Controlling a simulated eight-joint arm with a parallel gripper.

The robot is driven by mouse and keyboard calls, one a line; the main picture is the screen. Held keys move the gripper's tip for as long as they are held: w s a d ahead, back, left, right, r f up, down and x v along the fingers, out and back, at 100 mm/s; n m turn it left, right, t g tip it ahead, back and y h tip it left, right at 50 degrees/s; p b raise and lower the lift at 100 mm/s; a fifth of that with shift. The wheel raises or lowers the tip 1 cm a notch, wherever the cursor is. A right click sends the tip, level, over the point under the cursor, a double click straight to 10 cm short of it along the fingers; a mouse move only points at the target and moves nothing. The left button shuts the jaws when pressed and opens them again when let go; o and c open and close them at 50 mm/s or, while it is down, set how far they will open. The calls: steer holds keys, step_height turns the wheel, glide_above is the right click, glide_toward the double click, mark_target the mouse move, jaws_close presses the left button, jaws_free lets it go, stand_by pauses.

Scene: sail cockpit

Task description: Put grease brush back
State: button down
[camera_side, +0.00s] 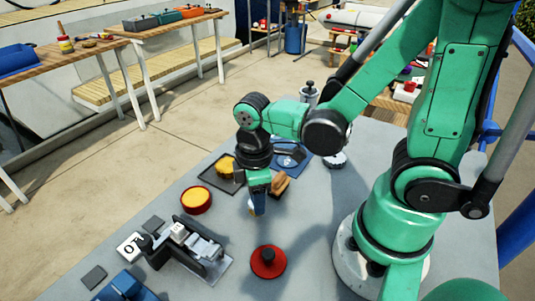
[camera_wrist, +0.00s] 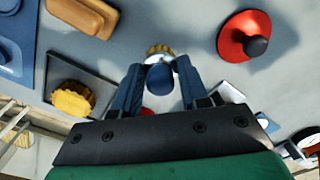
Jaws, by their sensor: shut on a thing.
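The grease brush (camera_wrist: 160,78) is between my gripper's blue fingers in the wrist view. Its rounded blue end faces the camera, and a pale collar and tan bristle edge show beyond it. My gripper (camera_side: 258,208) is shut on it and points down over the grey table in the side view. There only a small pale and yellowish part of the brush (camera_side: 250,208) shows beside the fingers. A red round tub with a yellow top (camera_side: 196,200) stands to the left of my gripper. I cannot tell whether the bristles touch the table.
A red disc with a black knob (camera_side: 268,262) lies in front of my gripper. A dark tray with a yellow scalloped piece (camera_side: 227,167), a tan block (camera_side: 280,184) and a blue mat (camera_side: 290,160) lie behind. A black-and-grey device (camera_side: 192,248) stands at front left. Bare table shows between them.

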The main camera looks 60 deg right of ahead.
steer(key=shift+f, duration=0.85)
steer(key=shift+f, duration=0.15)
steer(key=shift+c, duration=2.3)
jaws_free()
